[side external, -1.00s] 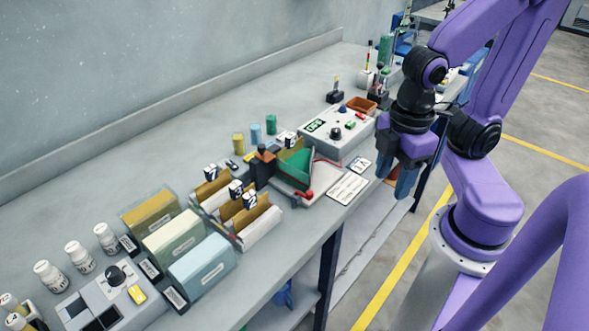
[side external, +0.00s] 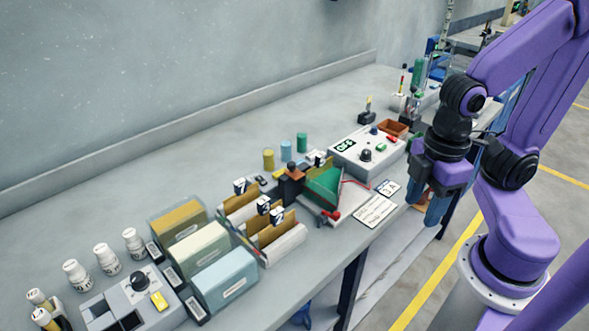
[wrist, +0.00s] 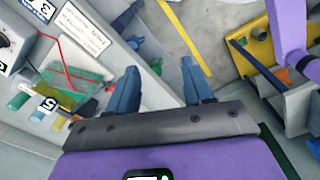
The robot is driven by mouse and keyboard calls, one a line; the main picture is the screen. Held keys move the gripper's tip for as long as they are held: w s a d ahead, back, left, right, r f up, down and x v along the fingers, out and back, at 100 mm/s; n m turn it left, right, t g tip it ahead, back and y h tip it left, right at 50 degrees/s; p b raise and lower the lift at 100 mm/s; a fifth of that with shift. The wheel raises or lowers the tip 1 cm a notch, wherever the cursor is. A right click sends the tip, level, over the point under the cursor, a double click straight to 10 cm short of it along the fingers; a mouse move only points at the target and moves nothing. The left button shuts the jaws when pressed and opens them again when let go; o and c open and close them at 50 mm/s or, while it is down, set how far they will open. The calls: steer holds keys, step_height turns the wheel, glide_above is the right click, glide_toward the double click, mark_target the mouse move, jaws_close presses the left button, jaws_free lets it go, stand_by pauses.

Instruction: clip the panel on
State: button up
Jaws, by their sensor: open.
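A green panel (side external: 322,187) leans in a light tray-like stand beside a dark block with an orange top (side external: 292,172). A red clip (side external: 331,215) lies at the stand's front edge, and a thin red wire runs behind the panel. The green panel also shows at the left of the wrist view (wrist: 75,88). Brown panels (side external: 243,206) stand in numbered light racks to its left. My gripper (side external: 431,207) is open and empty, pointing down beside the bench's front edge, right of the stand. In the wrist view, nothing lies between its fingers (wrist: 160,88).
A control box (side external: 368,150) reading OFF stands behind the stand, with an orange-brown tray (side external: 394,128) beyond. Small coloured cylinders (side external: 285,150) stand behind the racks. Lidded bins (side external: 223,277), white bottles (side external: 107,258) and another control box fill the left. The bench's rear strip is clear.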

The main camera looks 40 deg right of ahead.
steer(key=shift+c, duration=0.3)
step_height(320, 180, up, 11)
steer(key=m, duration=0.9)
glide_above(292, 163)
step_height(292, 163, down, 17)
steer(key=shift+s+f, duration=0.1)
steer(key=shift+f, duration=0.05)
